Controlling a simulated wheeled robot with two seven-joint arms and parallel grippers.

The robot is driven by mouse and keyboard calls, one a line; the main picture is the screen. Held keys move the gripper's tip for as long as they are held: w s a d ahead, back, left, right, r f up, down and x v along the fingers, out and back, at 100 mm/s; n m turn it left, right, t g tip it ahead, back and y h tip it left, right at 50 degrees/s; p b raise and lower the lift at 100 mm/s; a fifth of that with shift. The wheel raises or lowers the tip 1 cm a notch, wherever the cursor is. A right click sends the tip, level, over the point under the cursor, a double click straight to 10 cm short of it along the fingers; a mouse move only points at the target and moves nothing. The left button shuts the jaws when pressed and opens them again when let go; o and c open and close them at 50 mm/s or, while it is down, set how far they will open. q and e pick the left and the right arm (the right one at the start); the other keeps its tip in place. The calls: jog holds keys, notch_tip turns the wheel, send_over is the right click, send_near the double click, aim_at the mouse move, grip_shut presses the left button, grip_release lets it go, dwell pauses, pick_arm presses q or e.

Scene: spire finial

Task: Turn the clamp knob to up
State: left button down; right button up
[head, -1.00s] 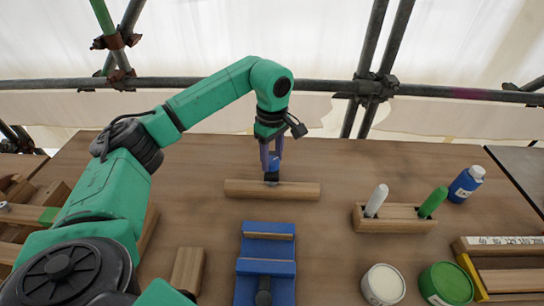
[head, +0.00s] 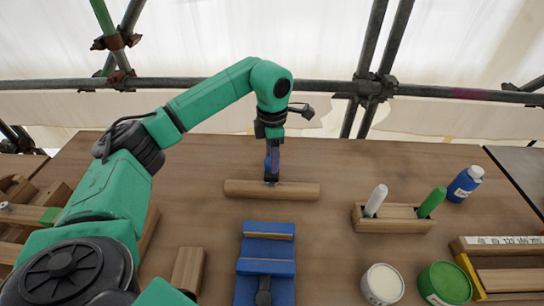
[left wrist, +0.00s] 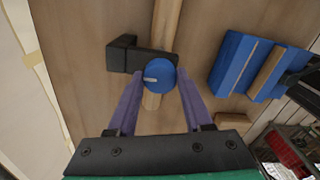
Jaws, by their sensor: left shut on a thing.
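The clamp knob (left wrist: 160,75) is a round blue cap with a short pale mark. In the left wrist view the mark points left. The knob sits by a black clamp bracket (left wrist: 124,54) at a long wooden bar (head: 235,189); the bar also shows in the wrist view (left wrist: 166,25). My left gripper (head: 272,172) comes down on the knob from above, behind the middle of the bar. Its two purple fingers are shut on the knob, one on each side, in the wrist view (left wrist: 159,80). In the head view the fingers mostly hide the knob. My right gripper is out of view.
A blue vise-like block (head: 267,251) stands in front of the bar. To the right are a wooden marker holder (head: 394,226), a blue bottle (head: 464,185), a white-filled jar (head: 383,285) and a green jar (head: 445,284). The table around the bar is clear.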

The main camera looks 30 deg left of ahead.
pick_arm(q)
jog(key=n, duration=0.4)
jog(key=shift+w+r+n, duration=0.15)
jog(key=shift+r+n, duration=0.1)
jog(key=shift+n, duration=0.05)
jog(key=n, duration=0.4)
jog(key=shift+n, duration=0.3)
jog(key=n, duration=0.4)
jog(key=shift+n+p, duration=0.3)
jog(key=shift+p, duration=0.1)
jog(key=n, duration=0.4)
jog(key=shift+a, duration=0.1)
jog(key=n+p, duration=0.1)
jog(key=n, duration=0.8)
jog(key=shift+n, duration=0.3)
jog(key=n+p, duration=0.1)
jog(key=n, duration=0.7)
jog(key=shift+p, duration=0.3)
jog(key=shift+n, duration=0.4)
